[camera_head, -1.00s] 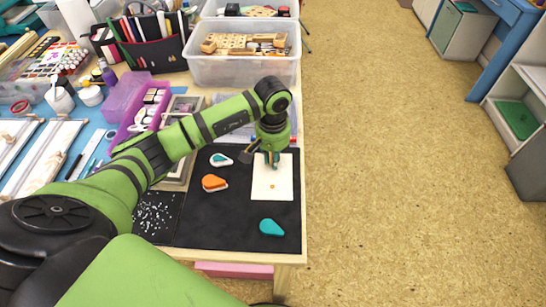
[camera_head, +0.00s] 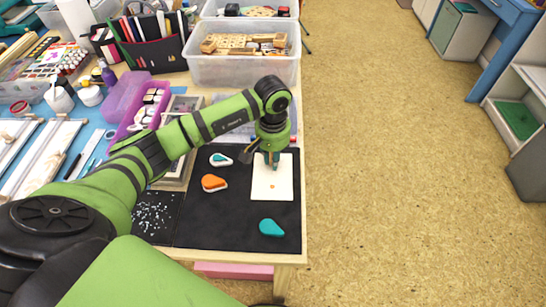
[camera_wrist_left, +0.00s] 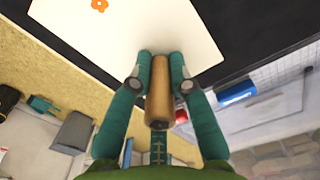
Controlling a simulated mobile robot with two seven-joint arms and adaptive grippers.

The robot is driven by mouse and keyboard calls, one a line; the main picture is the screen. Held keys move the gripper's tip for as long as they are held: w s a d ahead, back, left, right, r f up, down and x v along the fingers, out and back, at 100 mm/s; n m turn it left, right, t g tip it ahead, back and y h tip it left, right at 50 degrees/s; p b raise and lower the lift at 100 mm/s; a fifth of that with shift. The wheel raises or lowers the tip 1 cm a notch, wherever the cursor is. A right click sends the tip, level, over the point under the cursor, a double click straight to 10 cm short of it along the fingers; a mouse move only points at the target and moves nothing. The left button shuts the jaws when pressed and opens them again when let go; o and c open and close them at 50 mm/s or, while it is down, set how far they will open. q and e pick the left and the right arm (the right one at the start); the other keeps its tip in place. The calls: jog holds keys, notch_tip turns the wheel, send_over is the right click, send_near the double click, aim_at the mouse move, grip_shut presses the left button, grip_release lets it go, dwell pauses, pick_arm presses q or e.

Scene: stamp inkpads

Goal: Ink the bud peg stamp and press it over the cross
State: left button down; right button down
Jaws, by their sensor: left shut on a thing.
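My left gripper (camera_head: 271,163) is over the far part of a white card (camera_head: 272,192), pointing down. In the left wrist view its teal fingers (camera_wrist_left: 159,72) are shut on a wooden peg stamp (camera_wrist_left: 159,95), with the card (camera_wrist_left: 190,35) beyond the peg's far end. I cannot tell whether the stamp touches the card, and its face is hidden. A small orange mark (camera_head: 272,186) is on the card; in the wrist view it looks flower-like (camera_wrist_left: 99,5). I see no cross. An orange inkpad (camera_head: 214,183), a teal inkpad (camera_head: 271,228) and a teal-and-white one (camera_head: 221,160) lie nearby. My right gripper is not in view.
A black mat (camera_head: 225,225) lies under the card and pads, with bare room at its front. A clear bin (camera_head: 243,68) of wooden pieces, a purple case (camera_head: 128,97) and a pen holder (camera_head: 155,45) stand farther back. The table's right edge is close to the card.

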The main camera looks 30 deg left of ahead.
pick_arm(q)
jog(key=shift+s, duration=0.1)
dwell(0.5)
jog(key=shift+r, duration=0.5)
jog(key=shift+r+p, duration=1.7)
jog(key=shift+r, duration=1.15)
